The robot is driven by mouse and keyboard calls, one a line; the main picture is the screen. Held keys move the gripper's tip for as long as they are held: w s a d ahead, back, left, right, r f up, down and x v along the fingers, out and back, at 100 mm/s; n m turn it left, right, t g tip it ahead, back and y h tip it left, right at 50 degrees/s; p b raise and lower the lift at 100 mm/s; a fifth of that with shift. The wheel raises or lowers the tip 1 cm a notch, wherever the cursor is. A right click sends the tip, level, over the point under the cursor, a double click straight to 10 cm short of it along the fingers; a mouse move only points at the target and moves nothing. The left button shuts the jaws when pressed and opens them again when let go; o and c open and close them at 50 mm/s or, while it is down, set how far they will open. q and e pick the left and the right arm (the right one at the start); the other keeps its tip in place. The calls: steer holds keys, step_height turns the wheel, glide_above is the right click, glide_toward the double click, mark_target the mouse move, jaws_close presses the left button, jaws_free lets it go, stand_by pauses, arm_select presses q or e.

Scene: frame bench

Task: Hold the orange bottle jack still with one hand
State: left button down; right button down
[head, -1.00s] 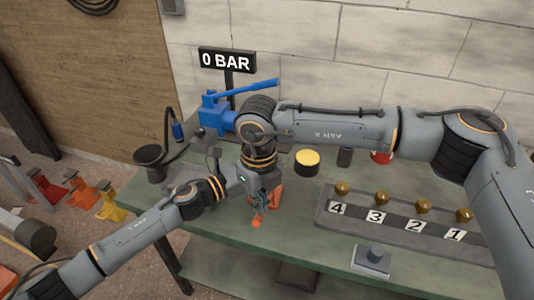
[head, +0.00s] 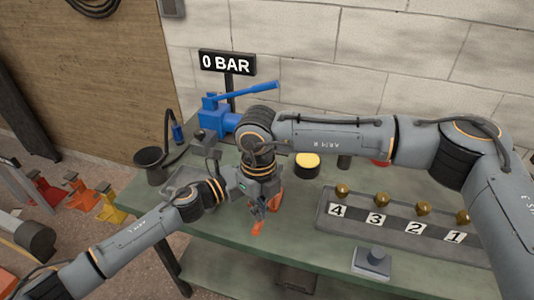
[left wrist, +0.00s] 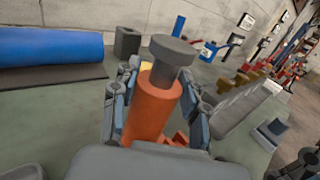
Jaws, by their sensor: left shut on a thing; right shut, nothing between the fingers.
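The orange bottle jack (left wrist: 152,110) stands upright in the left wrist view, with a grey ram and cap on top. My left gripper (left wrist: 158,82) is shut on its body, one finger on each side. In the head view the jack (head: 276,197) is mostly hidden behind my right gripper (head: 259,208), which points down in front of it, shut and empty. An orange part shows just below those fingers; I cannot tell whether they touch it. My left gripper's fingers are hidden in the head view.
A blue pump (head: 218,118) stands at the back under a "0 BAR" sign (head: 227,63). A yellow-topped black cylinder (head: 307,165) is behind the jack. A numbered rack (head: 398,228) with brass pieces and a grey block (head: 371,262) lie to the right on the green bench (head: 215,240).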

step_height(320, 180, down, 3)
steer(key=shift+r, duration=2.25)
arm_select(q)
steer(key=shift+w+r, duration=0.1)
arm_select(e)
steer(key=shift+f, duration=0.1)
stand_by(0.8)
step_height(320, 180, down, 4)
steer(key=shift+f, duration=0.1)
steer(key=shift+r, duration=2.2)
